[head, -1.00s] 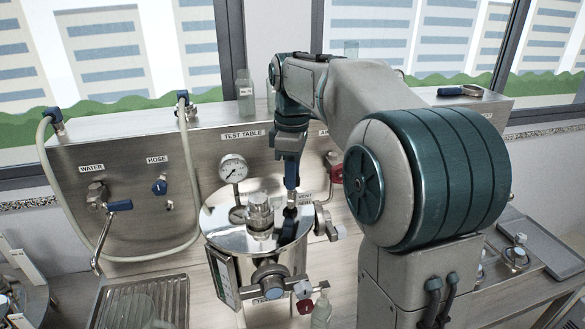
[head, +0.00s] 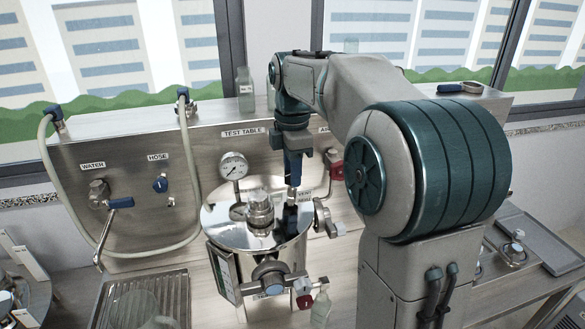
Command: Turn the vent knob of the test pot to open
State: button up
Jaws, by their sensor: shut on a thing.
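The test pot (head: 225,232) is a shiny steel vessel on the table at the middle, with a pressure gauge (head: 234,166) behind its lid and a clear-topped fitting (head: 260,212) on the lid. My gripper (head: 293,190) points down over the right back part of the lid, beside a small label that reads in part "VENT". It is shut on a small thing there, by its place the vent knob. The fingers and my arm hide the knob, so its setting cannot be read.
A water tap with a blue lever (head: 120,203) and a grey hose (head: 50,180) are on the steel panel at left. A bottle (head: 245,90) stands on the panel's top. A small bottle (head: 321,309) stands right of the pot's front. A drain grid (head: 150,292) lies at left.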

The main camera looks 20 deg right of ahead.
jog(key=o, duration=1)
jog(key=shift+a, duration=0.1)
notch_tip(320, 180, up, 14)
jog(key=shift+f, duration=0.1)
